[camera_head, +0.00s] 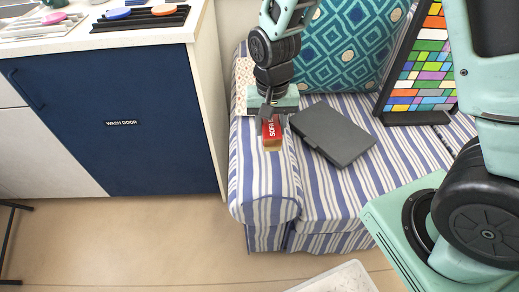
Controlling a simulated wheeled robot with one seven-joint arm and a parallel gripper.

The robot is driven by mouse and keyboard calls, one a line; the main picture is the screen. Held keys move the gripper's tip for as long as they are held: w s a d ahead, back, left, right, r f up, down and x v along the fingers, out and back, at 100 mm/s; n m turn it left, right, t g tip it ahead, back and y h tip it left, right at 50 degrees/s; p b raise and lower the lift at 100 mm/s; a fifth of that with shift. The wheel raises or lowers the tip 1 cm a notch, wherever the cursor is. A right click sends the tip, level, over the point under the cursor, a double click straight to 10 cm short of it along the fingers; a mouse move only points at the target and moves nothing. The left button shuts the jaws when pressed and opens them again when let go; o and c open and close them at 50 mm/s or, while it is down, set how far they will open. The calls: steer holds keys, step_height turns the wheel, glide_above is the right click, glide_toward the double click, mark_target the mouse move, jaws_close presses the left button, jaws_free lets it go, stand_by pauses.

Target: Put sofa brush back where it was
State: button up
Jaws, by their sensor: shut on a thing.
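The sofa brush (271,131) is a small red block with white lettering that reads "SOFA" and a tan lower end. It is at the striped sofa's left armrest (262,184). I cannot tell whether it touches the armrest. My gripper (272,112) points down and is shut on the upper end of the brush, hiding that part.
A dark grey flat box (332,133) lies on the seat just right of the brush. A teal patterned cushion (352,45) and a colourful tiled panel (424,65) stand behind. A counter with a blue door (112,125) is at left. A white tray (342,279) is in front.

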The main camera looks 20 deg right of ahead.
mark_target(269, 156)
step_height(269, 156, down, 8)
steer(key=shift+f+b, duration=0.25)
steer(key=shift+b, duration=0.5)
steer(key=shift+f, duration=0.15)
steer(key=o, duration=1)
